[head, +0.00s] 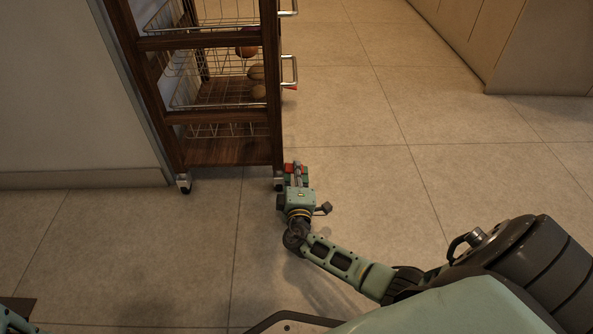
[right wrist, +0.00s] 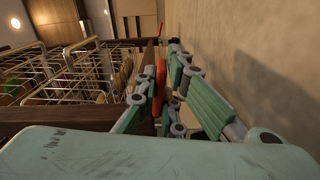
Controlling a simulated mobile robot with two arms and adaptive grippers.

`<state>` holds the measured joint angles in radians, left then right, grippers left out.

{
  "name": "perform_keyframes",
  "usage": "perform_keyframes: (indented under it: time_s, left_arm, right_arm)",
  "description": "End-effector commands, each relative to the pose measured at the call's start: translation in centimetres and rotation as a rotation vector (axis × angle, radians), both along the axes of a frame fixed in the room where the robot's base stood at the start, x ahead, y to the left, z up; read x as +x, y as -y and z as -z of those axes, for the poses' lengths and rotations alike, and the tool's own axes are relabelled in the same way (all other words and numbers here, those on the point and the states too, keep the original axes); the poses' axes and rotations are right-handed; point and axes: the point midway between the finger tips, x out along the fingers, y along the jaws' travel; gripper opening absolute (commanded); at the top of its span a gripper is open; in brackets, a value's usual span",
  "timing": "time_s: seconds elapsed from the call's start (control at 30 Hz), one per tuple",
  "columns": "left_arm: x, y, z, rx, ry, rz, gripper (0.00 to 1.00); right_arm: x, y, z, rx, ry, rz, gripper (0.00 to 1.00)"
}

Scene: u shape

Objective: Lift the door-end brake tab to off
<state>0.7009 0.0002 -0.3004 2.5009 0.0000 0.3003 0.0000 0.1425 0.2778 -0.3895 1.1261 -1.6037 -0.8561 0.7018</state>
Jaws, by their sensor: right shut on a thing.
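A dark wooden trolley (head: 225,150) with wire baskets stands on casters beside the wall. My right gripper (head: 296,170) is low beside its near right corner, close to the caster (head: 279,184). In the right wrist view, the green fingers of my right gripper (right wrist: 165,92) are shut on a slim red tab (right wrist: 159,78). Red also shows around the fingers in the head view, but the fingers hide most of the tab there. Its exact tilt is hard to tell. My left gripper is in neither view.
Wire baskets (right wrist: 85,75) with metal handles are close on the left in the right wrist view. A second small red piece (right wrist: 162,30) shows farther along the trolley. Tiled floor (head: 350,120) is clear to the right, up to a cabinet (head: 545,50).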

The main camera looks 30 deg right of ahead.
Motion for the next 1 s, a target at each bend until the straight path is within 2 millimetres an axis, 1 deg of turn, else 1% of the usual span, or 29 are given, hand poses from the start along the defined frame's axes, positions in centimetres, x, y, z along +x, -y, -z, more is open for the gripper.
perform_keyframes:
  time_s: [0.6, 0.8, 1.0]
  left_arm:
    - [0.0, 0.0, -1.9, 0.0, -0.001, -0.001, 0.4]
    - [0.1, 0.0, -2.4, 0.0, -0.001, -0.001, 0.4]
    - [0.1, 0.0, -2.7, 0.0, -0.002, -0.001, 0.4]
  right_arm:
    - [0.1, -0.1, -1.9, -0.4, -0.246, -0.001, 0.0]
    - [0.2, -0.2, -2.2, -0.497, -0.305, -0.001, 0.0]
    - [0.3, -0.3, -2.3, -0.552, -0.339, -0.002, 0.0]
